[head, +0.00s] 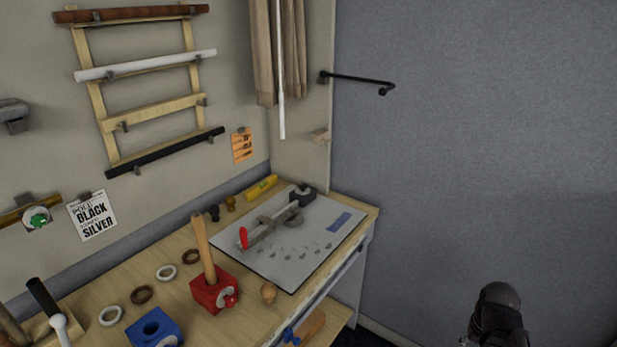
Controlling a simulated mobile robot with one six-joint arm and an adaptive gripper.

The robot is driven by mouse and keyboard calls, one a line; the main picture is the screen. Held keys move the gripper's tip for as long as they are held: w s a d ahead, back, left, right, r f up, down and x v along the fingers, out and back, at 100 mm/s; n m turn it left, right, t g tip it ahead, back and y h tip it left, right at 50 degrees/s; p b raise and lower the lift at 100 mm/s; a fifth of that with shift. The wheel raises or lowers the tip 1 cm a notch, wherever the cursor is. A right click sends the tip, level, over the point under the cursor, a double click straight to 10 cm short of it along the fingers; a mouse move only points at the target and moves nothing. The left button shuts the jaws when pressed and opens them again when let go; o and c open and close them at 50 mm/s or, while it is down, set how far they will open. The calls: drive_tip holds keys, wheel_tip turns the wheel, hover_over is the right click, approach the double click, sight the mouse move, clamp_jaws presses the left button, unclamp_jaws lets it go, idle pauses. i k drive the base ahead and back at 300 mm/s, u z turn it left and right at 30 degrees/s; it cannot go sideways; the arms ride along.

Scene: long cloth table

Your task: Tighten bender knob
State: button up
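A bender-like device (272,226) with grey metal arms lies on a light grey plate (290,275) on the wooden table. It has an upright red grip (243,238) at its left end and a dark block (303,195) at its far end. I cannot clearly make out a knob on it. A red block (212,290) nearby has a red knob-like part on its front and a wooden handle standing in it. A dark rounded part at the bottom right seems to be my arm; no gripper fingers show.
A yellow object (261,188) lies at the back edge. A wall rack (150,105) holds rods. The area right of the table looks clear.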

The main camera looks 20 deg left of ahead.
sight(302, 186)
drive_tip(key=u, duration=0.35)
drive_tip(key=i, duration=0.95)
drive_tip(key=u, duration=0.5)
